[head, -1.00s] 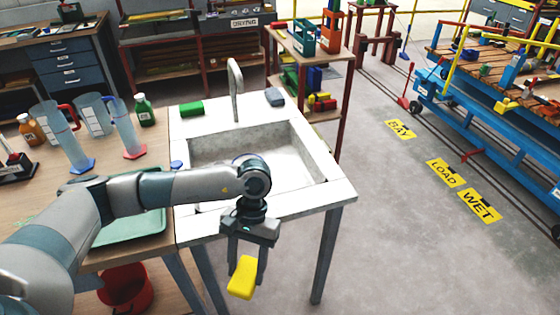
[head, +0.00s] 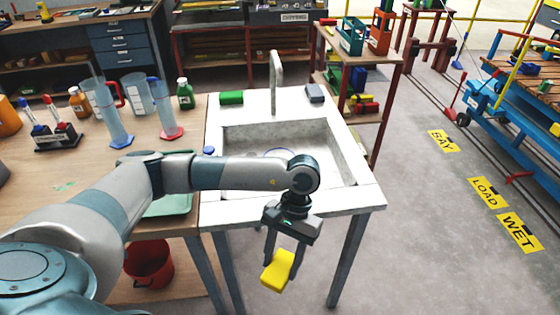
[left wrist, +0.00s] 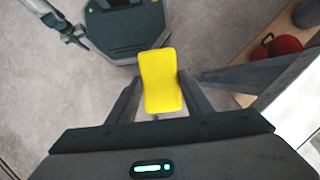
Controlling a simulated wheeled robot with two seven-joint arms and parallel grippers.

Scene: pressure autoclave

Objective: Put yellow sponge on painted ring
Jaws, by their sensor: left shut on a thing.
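The yellow sponge (head: 278,270) is held between the fingers of my left gripper (head: 283,258), in the air in front of the sink counter. In the left wrist view the sponge (left wrist: 161,80) sits between the two dark fingers, above the grey floor. A thin blue curve (head: 279,150) shows inside the sink basin, partly hidden behind my left arm. It may be the painted ring, but I cannot see it whole. An arm end, probably my right gripper (left wrist: 73,37), shows small at the upper left of the wrist view. Its fingers are unclear.
The sink (head: 345,160) has raised walls and a tall tap (head: 276,80). A green block (head: 231,98) and a grey block (head: 315,93) lie on its back edge. Cylinders and bottles stand on the wooden bench at left. A red bucket (head: 148,265) is below.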

